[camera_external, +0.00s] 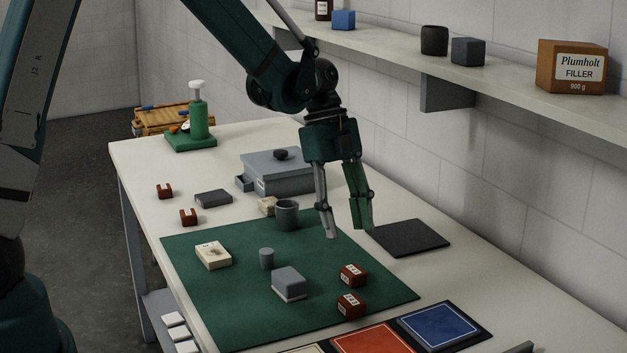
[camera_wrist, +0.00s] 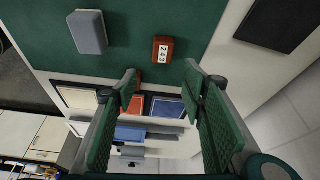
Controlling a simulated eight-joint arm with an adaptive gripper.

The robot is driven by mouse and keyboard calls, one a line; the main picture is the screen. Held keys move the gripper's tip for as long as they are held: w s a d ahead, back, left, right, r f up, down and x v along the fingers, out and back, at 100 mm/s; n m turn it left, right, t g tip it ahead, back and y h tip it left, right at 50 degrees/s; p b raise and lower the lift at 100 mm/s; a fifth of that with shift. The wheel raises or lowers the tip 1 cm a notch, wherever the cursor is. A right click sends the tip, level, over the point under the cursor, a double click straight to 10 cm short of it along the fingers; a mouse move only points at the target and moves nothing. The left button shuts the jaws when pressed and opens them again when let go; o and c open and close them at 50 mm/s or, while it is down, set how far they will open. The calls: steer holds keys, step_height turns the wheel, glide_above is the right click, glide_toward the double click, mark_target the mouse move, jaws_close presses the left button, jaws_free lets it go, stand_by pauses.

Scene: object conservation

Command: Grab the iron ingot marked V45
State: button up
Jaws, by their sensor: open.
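Two red-brown ingots with white labels lie on the green mat (camera_external: 215,295), a farther one (camera_external: 353,275) and a nearer one (camera_external: 351,303). Their marks are too small to read in the external view. In the wrist view, one red-brown ingot (camera_wrist: 155,47) shows a label that looks like 243, and I cannot make out V45. Another reddish piece is partly hidden behind a finger there. My gripper (camera_external: 347,232) is open and empty, pointing down above the mat's far right edge, apart from the ingots. Its two fingers also show in the wrist view (camera_wrist: 161,80).
A grey block (camera_external: 288,280), a small grey cylinder (camera_external: 266,259), a cream block (camera_external: 213,255) and a grey cup (camera_external: 287,215) stand on the mat. A dark pad (camera_external: 411,238) lies right of it. Red (camera_external: 375,340) and blue (camera_external: 438,326) panels lie in front. A wall shelf (camera_external: 500,90) runs behind.

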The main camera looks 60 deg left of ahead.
mark_target(354, 269)
steer(key=shift+w+a+f+m, duration=0.25)
steer(key=shift+a+f, duration=0.05)
steer(key=shift+f, duration=0.3)
steer(key=shift+w+a+f+m, duration=0.2)
steer(key=shift+a+f+m, duration=0.05)
steer(key=shift+f, duration=0.35)
steer(key=shift+x, duration=1.3)
steer(key=shift+d+f, duration=0.1)
steer(key=shift+f, duration=0.05)
steer(key=shift+s+x, duration=0.1)
steer(key=shift+x, duration=1.1)
steer(key=shift+s+x, duration=0.15)
steer(key=shift+x, duration=1.1)
steer(key=c, duration=1.2)
step_height(354, 269, up, 10)
